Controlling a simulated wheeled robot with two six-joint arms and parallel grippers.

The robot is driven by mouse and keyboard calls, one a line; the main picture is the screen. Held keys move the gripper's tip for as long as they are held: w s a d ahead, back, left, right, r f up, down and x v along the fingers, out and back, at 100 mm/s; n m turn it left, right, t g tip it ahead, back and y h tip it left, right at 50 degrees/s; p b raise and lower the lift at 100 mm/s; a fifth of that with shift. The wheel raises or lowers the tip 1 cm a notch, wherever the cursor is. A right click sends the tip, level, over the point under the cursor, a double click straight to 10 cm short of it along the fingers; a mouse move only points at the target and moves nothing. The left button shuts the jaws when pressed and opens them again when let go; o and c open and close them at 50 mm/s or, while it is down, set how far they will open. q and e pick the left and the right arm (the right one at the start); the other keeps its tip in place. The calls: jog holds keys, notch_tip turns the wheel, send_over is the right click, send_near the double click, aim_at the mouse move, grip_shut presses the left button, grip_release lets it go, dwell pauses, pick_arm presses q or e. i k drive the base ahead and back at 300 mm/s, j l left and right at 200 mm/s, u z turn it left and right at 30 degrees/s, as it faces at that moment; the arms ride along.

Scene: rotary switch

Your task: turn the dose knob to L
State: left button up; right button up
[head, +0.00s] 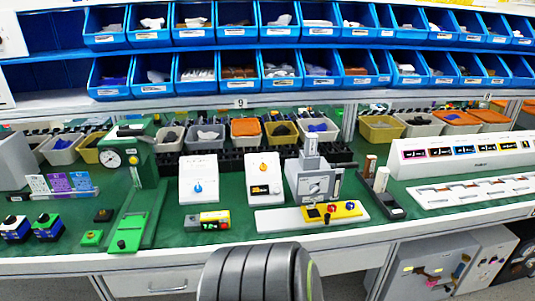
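Two white boxes with knobs stand near the middle of the green bench in the head view. The left white box (199,171) has a blue knob (198,188) on its front. The right white box (264,184) has an orange knob (263,168) above a dark label panel. The lettering is too small to read, so I cannot tell which knob is the dose knob or where it points. Neither of my grippers is in view.
A green press with a dial (112,158) stands to the left of the boxes. A grey machine (314,184) stands to the right. A yellow and grey unit with a green display (208,221) lies in front. Blue bins (196,73) fill the shelves above.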

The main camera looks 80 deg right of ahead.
aim_at(263, 167)
jog(key=z, duration=3.35)
